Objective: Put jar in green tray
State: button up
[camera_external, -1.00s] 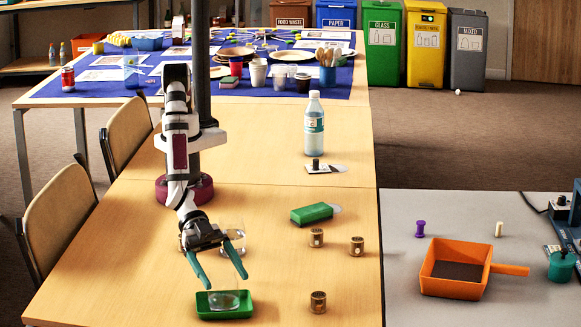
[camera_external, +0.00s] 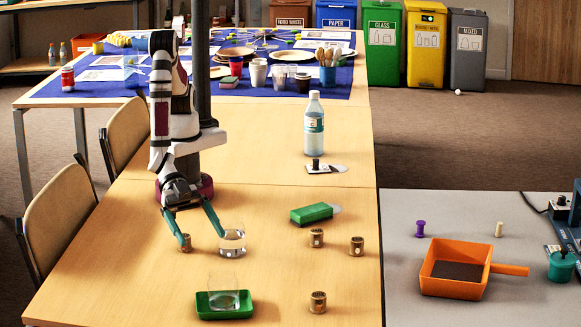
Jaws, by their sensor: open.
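A clear glass jar (camera_external: 224,297) stands upright in the green tray (camera_external: 203,313) at the front of the wooden table. A second clear jar (camera_external: 232,243) stands on the table behind the tray, beside my right fingertip. My gripper (camera_external: 203,242) is open, fingers pointing down, with its tips to the left of the second jar. A small brass-coloured cylinder (camera_external: 187,244) shows at the left fingertip. I cannot tell whether the fingers touch it or the jar.
Several similar brass cylinders, including one in front (camera_external: 318,302), stand to the right. A green block (camera_external: 311,213) lies behind them, with a bottle (camera_external: 314,128) farther back. An orange dustpan (camera_external: 456,268) is on the grey table. The front left tabletop is clear.

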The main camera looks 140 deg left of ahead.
jog(key=s+a+r+m+g, duration=0.2)
jog(key=s+a+r+g, duration=0.45)
jog(key=a, duration=0.25)
jog(key=s+a+r+g+y, duration=0.2)
jog(key=s+a+g, duration=0.1)
jog(key=s+a, duration=0.6)
jog(key=s+a+r+m+g+y, duration=0.1)
jog(key=s+a+g, duration=0.3)
jog(key=s+a, duration=0.5)
jog(key=s+r+y, duration=0.1)
jog(key=s, duration=0.6)
jog(key=shift+s+a+m, duration=0.3)
jog(key=shift+s+a, duration=0.05)
jog(key=shift+a, duration=0.05)
